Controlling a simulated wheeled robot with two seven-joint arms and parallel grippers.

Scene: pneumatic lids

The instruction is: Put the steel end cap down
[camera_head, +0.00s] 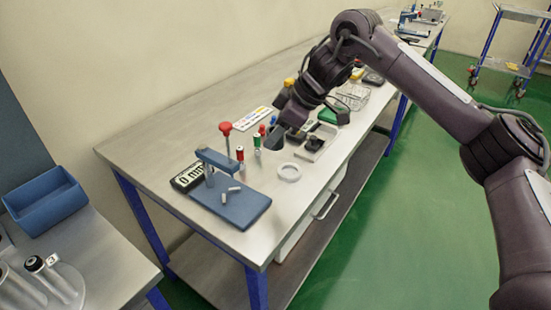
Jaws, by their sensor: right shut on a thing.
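My right arm reaches in from the right, and its gripper (274,139) hangs over the workbench (150,150), pointing down. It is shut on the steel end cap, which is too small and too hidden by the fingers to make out. Below and left of the gripper, a blue press stand (245,207) with a red-knobbed lever stands on the bench; small grey pins (229,192) lie on its base. A white ring (289,172) lies flat on the bench just below the gripper, apart from it. My left gripper is not in view.
A black "0 mm" display (187,177) stands by the press. Red and green cylinders (257,142) stand left of the gripper. A blue bin (45,203) is on the left table. Bare bench lies front right.

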